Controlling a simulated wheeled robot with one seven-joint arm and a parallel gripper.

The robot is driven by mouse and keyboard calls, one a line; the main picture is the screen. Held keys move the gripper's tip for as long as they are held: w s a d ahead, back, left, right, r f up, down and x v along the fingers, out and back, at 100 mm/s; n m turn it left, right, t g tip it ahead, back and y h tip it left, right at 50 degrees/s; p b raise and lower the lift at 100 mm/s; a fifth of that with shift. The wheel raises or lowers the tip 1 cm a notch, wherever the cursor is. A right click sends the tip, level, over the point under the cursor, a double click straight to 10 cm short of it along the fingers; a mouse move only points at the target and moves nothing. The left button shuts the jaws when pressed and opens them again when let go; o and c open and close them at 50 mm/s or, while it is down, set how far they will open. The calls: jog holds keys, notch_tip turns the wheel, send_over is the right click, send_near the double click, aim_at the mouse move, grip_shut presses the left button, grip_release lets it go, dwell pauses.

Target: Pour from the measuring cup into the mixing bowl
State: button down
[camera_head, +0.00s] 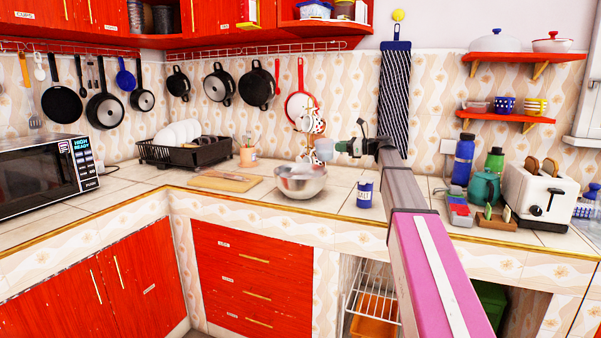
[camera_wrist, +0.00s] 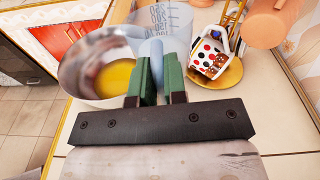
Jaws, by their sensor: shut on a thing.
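The metal mixing bowl (camera_head: 301,190) stands on the tiled counter near its front edge. In the wrist view the bowl (camera_wrist: 75,75) is at the left, with something yellow (camera_wrist: 118,75) inside. The clear measuring cup (camera_head: 325,147) is held in the air above and slightly right of the bowl in the head view. The wrist view shows the cup's printed marks (camera_wrist: 166,18) and its pale handle between the green fingers of my gripper (camera_wrist: 158,75). My gripper (camera_head: 352,146) is shut on the handle. The cup's tilt and contents are hard to make out.
A dotted mug (camera_wrist: 209,57) hangs on a stand right of the cup. A blue salt tin (camera_head: 364,194) stands right of the bowl. A cutting board (camera_head: 225,182), utensil pot (camera_head: 247,156) and dish rack (camera_head: 185,152) are to the left. A toaster (camera_head: 541,194) stands far right.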

aim_at(326, 145)
jog(key=shift+s+a+r+n+h, duration=0.6)
jog(key=shift+s+a+r+n, duration=0.2)
jog(key=shift+a+r+n, duration=0.15)
jog(key=s+a+n+h, duration=0.1)
jog(key=n, duration=0.1)
jog(key=s+a+n+h, duration=0.1)
jog(key=a+h, duration=0.1)
jog(key=shift+s+a+n+t, duration=0.1)
jog(key=shift+s+n+t, duration=0.2)
jog(key=shift+s+n, duration=0.05)
jog(key=shift+s+a+f+n+t+h, duration=0.15)
jog(key=shift+f+n+t+h, duration=0.05)
jog(key=shift+n+t+h, duration=0.1)
jog(key=shift+s+a+r+n+h+p, duration=0.3)
jog(key=shift+r+n+h+p, duration=0.1)
jog(key=shift+r+n+p, duration=0.1)
dwell(0.7)
jog(key=shift+s+a+f+n+t+h+p, duration=0.25)
jog(key=shift+a+f+n+t+h+p, duration=0.15)
jog(key=shift+n+t+h+p, duration=0.15)
dwell(0.7)
jog(key=shift+s+a+f+n+t+h, duration=0.2)
jog(key=shift+s+a+f+n, duration=0.1)
jog(key=shift+s+a, duration=0.15)
jog(key=shift+s+a+f+n+t+h, duration=0.15)
jog(key=shift+s+a+n, duration=0.1)
jog(key=shift+s+a, duration=0.15)
dwell(0.4)
jog(key=shift+s+a, duration=0.1)
jog(key=shift+a, duration=0.1)
